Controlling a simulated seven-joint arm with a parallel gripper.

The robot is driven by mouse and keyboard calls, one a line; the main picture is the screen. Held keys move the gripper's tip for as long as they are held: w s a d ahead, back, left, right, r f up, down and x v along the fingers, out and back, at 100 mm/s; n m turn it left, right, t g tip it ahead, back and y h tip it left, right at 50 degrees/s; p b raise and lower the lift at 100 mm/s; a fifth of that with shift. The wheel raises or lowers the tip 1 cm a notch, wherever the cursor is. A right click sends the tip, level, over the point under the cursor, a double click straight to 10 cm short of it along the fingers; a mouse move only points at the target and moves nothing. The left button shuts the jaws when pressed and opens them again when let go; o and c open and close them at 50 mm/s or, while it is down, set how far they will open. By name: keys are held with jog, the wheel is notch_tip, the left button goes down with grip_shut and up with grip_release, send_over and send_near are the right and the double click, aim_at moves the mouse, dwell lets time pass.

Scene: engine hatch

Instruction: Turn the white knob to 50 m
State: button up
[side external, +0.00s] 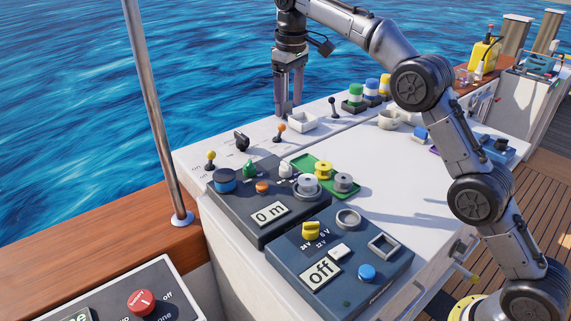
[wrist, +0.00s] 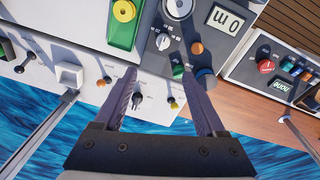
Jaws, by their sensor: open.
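The white knob (side external: 285,170) stands on the dark grey panel, near its back edge. In the wrist view the white knob (wrist: 163,42) shows with dial marks around it, just beyond my fingertips. The display (side external: 270,214) on the same panel reads "0 m"; it also shows upside down in the wrist view (wrist: 228,19). My gripper (side external: 290,112) points down above the back edge of the white top, behind and apart from the knob. In the wrist view its fingers (wrist: 163,78) are spread with nothing held between them.
A green knob (side external: 249,170), a blue knob (side external: 224,181) and an orange button (side external: 262,187) stand close to the white knob. A green tray (side external: 325,178) with a yellow spool is beside it. Ball levers (side external: 280,131) and a black switch (side external: 241,141) line the back edge.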

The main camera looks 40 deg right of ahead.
jog(key=g, duration=0.1)
send_near(286, 164)
notch_tip(286, 164, down, 10)
jog(key=shift+w+d+r, duration=0.1)
dwell(0.4)
grip_shut()
dwell(0.3)
